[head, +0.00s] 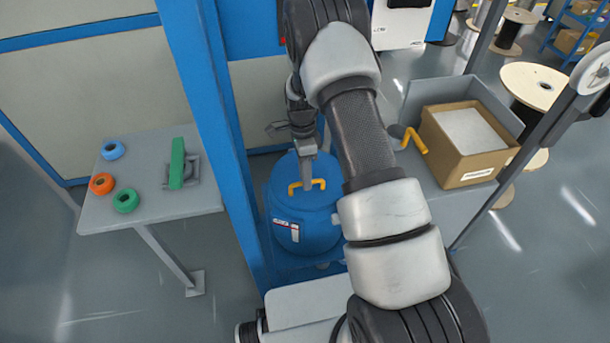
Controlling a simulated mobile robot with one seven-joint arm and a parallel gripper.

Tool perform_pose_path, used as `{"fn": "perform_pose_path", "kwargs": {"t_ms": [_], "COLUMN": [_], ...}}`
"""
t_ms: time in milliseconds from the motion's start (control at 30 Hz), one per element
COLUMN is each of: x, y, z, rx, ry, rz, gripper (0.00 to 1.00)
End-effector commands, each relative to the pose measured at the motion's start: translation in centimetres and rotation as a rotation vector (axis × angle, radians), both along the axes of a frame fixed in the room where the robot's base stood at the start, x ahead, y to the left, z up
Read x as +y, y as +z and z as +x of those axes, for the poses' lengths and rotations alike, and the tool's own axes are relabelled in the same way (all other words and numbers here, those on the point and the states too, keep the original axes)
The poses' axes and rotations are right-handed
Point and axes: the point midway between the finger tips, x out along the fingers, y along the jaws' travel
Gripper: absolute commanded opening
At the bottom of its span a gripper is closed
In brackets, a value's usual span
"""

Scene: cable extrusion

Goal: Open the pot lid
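The blue pot (283,234) stands upright behind my arm, with a red-and-white label on its front. Its blue lid (284,203) is on top and looks closed. A yellow handle (294,188) sits on the lid. My gripper (307,180) points down at the handle, its narrow grey fingers overlapping the handle's middle in the picture. I cannot tell whether the fingers are closed on the handle or only beside it. My arm hides the right side of the pot and lid.
A blue post (214,125) rises just left of the pot. A grey table (140,222) at left holds orange and green rings, a blue ring and a green block (178,163). At right, a cardboard box (466,145) and a yellow handle-like part (414,141) sit on a grey surface.

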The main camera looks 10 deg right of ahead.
Motion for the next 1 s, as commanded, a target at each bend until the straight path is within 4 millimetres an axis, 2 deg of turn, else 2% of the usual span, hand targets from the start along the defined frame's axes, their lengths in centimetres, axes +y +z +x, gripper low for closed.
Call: {"fn": "perform_pose_path", "kwargs": {"t_ms": [133, 300, 667, 867, 1000], "x": [0.0, 0.0, 0.0, 0.1, 0.1], "y": [0.0, 0.0, 0.4, 1.9, 3.7], "z": [0.0, 0.0, 0.1, 0.8, 1.6], "rx": [0.000, 0.000, 0.000, -0.005, -0.008], "ry": [0.000, 0.000, 0.000, 0.001, 0.001], "rz": [0.000, 0.000, 0.000, 0.000, -0.001], "gripper": [0.28, 0.00, 0.00, 0.00, 0.00]}}
